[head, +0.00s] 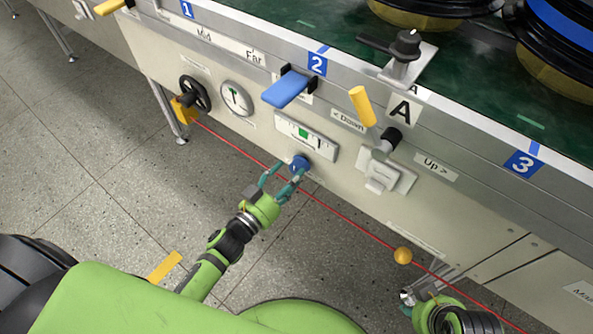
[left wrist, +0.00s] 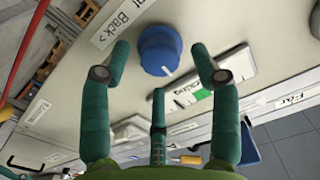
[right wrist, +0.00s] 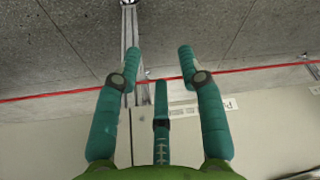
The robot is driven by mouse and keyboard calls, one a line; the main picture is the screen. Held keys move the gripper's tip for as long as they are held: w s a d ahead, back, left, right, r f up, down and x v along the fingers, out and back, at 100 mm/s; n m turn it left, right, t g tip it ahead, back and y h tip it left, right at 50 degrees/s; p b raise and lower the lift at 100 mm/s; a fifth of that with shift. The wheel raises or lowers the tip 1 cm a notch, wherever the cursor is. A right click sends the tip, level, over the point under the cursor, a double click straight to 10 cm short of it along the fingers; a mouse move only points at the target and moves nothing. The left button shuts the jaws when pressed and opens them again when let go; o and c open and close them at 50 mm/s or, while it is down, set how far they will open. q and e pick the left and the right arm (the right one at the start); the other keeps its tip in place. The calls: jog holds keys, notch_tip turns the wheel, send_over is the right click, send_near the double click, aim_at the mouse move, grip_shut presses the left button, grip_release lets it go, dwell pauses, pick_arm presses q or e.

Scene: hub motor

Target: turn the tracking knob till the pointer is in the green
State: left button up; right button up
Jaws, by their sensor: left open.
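The blue tracking knob (head: 299,163) sits on the cream front panel, just below the white tracking gauge (head: 291,124). The gauge has a green zone, and a dark pointer mark seems to stand right of the green; it is small. My left gripper (head: 281,178) is open just in front of the knob. In the left wrist view the knob (left wrist: 160,50) lies between the spread fingertips, with gaps on both sides, and its white mark shows. The gauge (left wrist: 236,68) is partly hidden behind a finger there. My right gripper (right wrist: 158,65) is open and empty, low at the right.
A red cord (head: 345,213) runs along the panel front, with an orange ball (head: 403,255) on it. A blue lever (head: 285,89), a yellow handle (head: 362,106) and a black handwheel (head: 195,94) stick out nearby. The floor in front is clear.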

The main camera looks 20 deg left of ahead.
aim_at(294, 171)
pick_arm(q)
jog(key=shift+x, duration=1.7)
pick_arm(e)
jog(key=shift+w+a+r+t, duration=0.15)
jog(key=shift+w+r+t, duration=0.25)
jog(key=shift+r, duration=0.35)
pick_arm(q)
jog(key=c, duration=1.1)
jog(key=shift+c, duration=0.2)
